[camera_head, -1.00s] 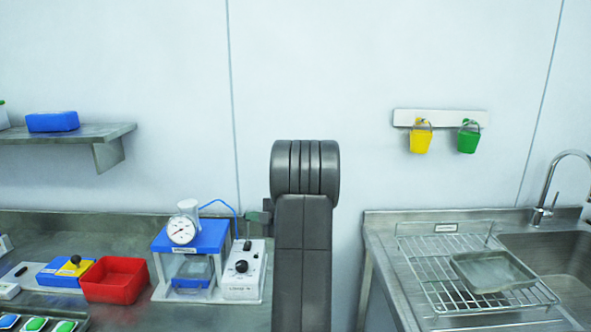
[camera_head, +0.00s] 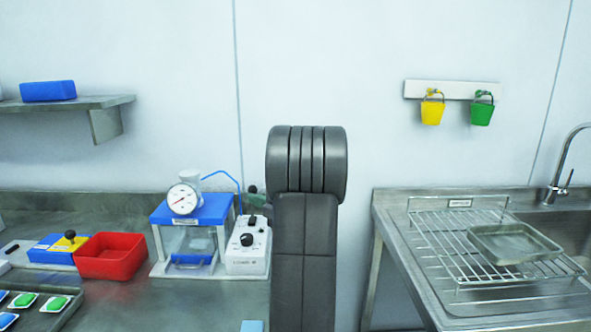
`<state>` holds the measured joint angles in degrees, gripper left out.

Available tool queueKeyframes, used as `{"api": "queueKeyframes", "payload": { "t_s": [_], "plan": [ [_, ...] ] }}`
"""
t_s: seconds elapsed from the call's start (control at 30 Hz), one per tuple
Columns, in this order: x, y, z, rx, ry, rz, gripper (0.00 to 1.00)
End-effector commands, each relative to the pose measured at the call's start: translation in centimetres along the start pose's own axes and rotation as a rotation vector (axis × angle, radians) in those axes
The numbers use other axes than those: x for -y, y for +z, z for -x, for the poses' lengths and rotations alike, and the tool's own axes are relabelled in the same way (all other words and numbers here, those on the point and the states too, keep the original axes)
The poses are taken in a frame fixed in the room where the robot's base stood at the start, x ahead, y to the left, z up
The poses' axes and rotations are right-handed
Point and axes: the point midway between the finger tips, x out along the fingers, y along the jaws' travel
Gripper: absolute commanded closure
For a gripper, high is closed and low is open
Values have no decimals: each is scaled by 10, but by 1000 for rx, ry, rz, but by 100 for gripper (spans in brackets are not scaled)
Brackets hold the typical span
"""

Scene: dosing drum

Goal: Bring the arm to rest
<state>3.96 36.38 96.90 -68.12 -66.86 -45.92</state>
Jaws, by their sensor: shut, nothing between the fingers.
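My arm stands upright in the middle of the head view, its dark grey links folded with a rounded joint at the top. It rises in front of the gap between the left bench (camera_head: 130,305) and the sink unit (camera_head: 400,262). My gripper is not in view, so its pose is hidden from me. No held object shows. The arm covers a strip of the wall and the right end of the left bench.
On the left bench are a red bin (camera_head: 110,257), a blue-topped apparatus with a gauge (camera_head: 185,199) and a white control box (camera_head: 247,254). A wire rack (camera_head: 440,240) holds a grey tray (camera_head: 515,243). Yellow (camera_head: 432,112) and green (camera_head: 482,113) buckets hang on the wall.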

Motion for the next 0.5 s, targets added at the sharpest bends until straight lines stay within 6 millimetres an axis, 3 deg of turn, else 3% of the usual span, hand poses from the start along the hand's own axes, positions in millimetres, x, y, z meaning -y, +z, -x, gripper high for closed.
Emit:
{"api": "queueKeyframes", "payload": {
  "t_s": [0.5],
  "plan": [
    [27,-24,17,0,202,279,100]
  ]
}}
